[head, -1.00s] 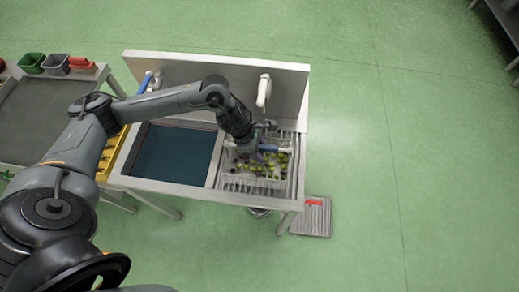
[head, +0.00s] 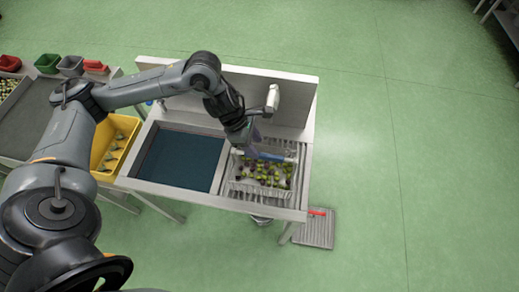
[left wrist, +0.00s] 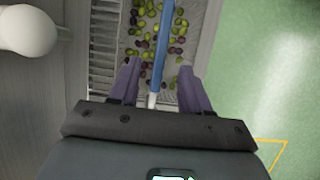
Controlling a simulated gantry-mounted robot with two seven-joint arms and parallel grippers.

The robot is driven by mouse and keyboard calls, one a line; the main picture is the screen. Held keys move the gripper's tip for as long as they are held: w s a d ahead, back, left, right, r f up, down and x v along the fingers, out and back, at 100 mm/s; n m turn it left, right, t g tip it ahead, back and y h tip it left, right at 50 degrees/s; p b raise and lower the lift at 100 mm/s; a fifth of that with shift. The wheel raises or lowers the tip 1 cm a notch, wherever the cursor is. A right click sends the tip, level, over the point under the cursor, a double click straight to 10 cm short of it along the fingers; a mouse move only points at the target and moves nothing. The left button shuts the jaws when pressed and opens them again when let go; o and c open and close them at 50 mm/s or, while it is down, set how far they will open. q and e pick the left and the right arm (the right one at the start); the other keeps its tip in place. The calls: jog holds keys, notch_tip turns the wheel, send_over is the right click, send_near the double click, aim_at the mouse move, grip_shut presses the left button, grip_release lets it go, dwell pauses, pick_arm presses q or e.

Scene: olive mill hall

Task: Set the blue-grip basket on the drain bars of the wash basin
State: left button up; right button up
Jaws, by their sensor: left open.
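The wire basket (head: 258,189) holds green and dark olives and has a blue grip (head: 272,156). It stands on the drain bars (head: 299,186) at the right of the wash basin (head: 226,165), and looks level. My left gripper (head: 249,145) is open at the blue grip. In the left wrist view the blue grip (left wrist: 162,45) runs between the spread fingers of my left gripper (left wrist: 160,86), with gaps on both sides. Drain bars (left wrist: 104,40) show left of the basket there. My right gripper is not in view.
A dark blue sunken section (head: 178,160) lies left of the bars. A white tap (head: 272,98) rises behind the basket. A yellow crate (head: 113,145) stands at the left. A grey ribbed plate (head: 315,230) lies on the floor. Green floor at the right is clear.

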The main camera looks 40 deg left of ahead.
pick_arm(q)
jog(key=shift+s+a+r, duration=0.1)
jog(key=shift+a+r, duration=0.05)
jog(key=shift+r, duration=0.5)
jog(key=w+d+f+n+t+h, duration=0.1)
jog(key=d+n+t, duration=0.2)
jog(key=d+n, duration=0.55)
jog(key=w+d+n+t+h, duration=0.1)
jog(key=d+n+t+h, duration=0.15)
jog(key=d+n, duration=0.6)
jog(key=s+a+f+n+g+y, duration=0.2)
jog(key=s+n, duration=0.6)
jog(key=n, duration=0.6)
jog(key=s+a+f+n+g+y, duration=0.2)
jog(key=s+a+f+n+y, duration=0.3)
jog(key=n, duration=0.9)
jog(key=s+a+f, duration=0.1)
jog(key=s, duration=0.2)
jog(key=shift+s+a+f, duration=0.15)
jog(key=shift+s+f, duration=0.1)
jog(key=shift+f, duration=0.1)
jog(key=shift+g, duration=0.25)
